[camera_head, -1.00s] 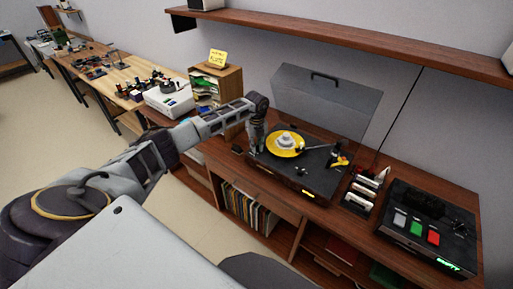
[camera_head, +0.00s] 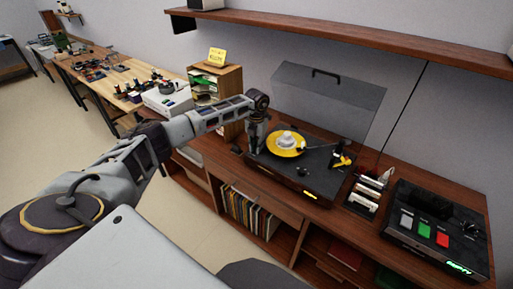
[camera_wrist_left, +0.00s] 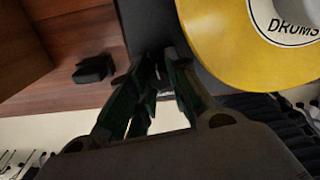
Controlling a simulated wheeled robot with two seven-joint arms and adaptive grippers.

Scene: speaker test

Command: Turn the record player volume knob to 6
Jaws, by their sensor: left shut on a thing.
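The record player (camera_head: 310,172) stands on the wooden cabinet with its grey lid (camera_head: 328,100) raised. A yellow record (camera_head: 272,148) with a white centre lies on it; its "DRUMS" label shows in the wrist view (camera_wrist_left: 290,22). My left gripper (camera_head: 252,146) points down at the player's left edge, beside the record. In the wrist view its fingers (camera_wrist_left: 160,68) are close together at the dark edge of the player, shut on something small. The fingers hide what they hold, apparently the volume knob; its number cannot be read. My right gripper is out of view.
A black device (camera_head: 437,215) with grey, green and red buttons stands at the right. A small rack (camera_head: 366,192) lies between it and the player. A small dark block (camera_wrist_left: 95,69) lies near the gripper. A shelf (camera_head: 340,38) hangs above.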

